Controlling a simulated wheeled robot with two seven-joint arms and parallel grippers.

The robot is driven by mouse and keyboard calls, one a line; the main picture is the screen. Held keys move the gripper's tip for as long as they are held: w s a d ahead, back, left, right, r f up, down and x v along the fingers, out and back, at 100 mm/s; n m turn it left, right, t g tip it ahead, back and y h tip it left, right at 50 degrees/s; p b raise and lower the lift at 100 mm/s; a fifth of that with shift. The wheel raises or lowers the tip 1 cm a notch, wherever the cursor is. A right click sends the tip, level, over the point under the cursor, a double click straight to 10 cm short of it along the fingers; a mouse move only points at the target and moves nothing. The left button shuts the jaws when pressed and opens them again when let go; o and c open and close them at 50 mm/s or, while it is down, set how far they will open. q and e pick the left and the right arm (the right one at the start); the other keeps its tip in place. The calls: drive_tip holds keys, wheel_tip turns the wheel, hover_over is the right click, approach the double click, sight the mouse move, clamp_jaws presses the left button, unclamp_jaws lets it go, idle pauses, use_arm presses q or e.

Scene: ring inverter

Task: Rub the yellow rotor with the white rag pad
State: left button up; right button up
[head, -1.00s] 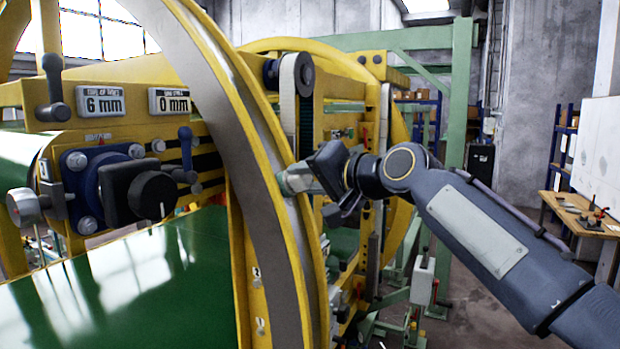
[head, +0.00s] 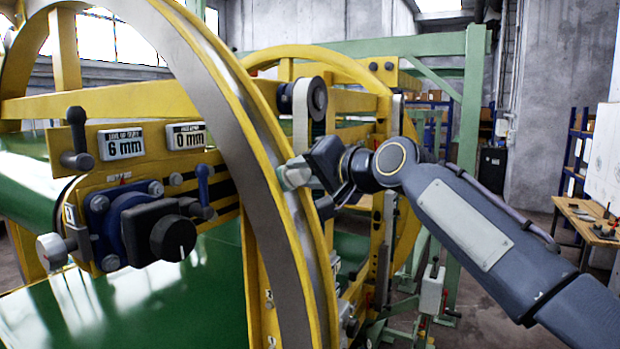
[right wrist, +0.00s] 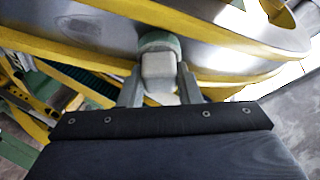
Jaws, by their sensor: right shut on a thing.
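The yellow rotor (head: 245,95) is a large ring with a grey metal band, standing upright in the middle of the head view. My right gripper (head: 300,174) is at the right side of its rim, shut on the rag pad (head: 293,176). In the right wrist view the pad (right wrist: 158,66) is a pale block with a greenish front between the two fingers. Its front is against or very close to the rotor's metal band (right wrist: 95,30); I cannot tell whether they touch. My left gripper does not show.
A green belt (head: 130,300) runs below. A workbench (head: 590,222) stands at the far right. Open floor lies behind my right arm.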

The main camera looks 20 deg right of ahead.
drive_tip(key=shift+w+a+r, duration=0.1)
drive_tip(key=shift+r, duration=0.05)
drive_tip(key=shift+f+b, duration=0.65)
drive_tip(key=shift+s+d+f+b, duration=0.3)
drive_tip(key=shift+s+f+b, duration=0.05)
drive_tip(key=shift+f+b, duration=0.3)
drive_tip(key=shift+s+d+f+b, duration=0.25)
drive_tip(key=shift+s+f+b, duration=0.05)
drive_tip(key=shift+f+b, duration=0.3)
wheel_tip(320, 180, down, 6)
drive_tip(key=s+d+b, duration=0.2)
drive_tip(key=b, duration=0.4)
drive_tip(key=shift+f+b, duration=0.25)
drive_tip(key=shift+b, duration=0.1)
drive_tip(key=shift+s+d, duration=0.1)
drive_tip(key=s+d+r, duration=0.2)
drive_tip(key=s+d, duration=0.1)
drive_tip(key=s, duration=0.1)
drive_tip(key=shift+d+r+p, duration=0.15)
drive_tip(key=shift+d+p, duration=0.2)
drive_tip(key=shift+s, duration=0.15)
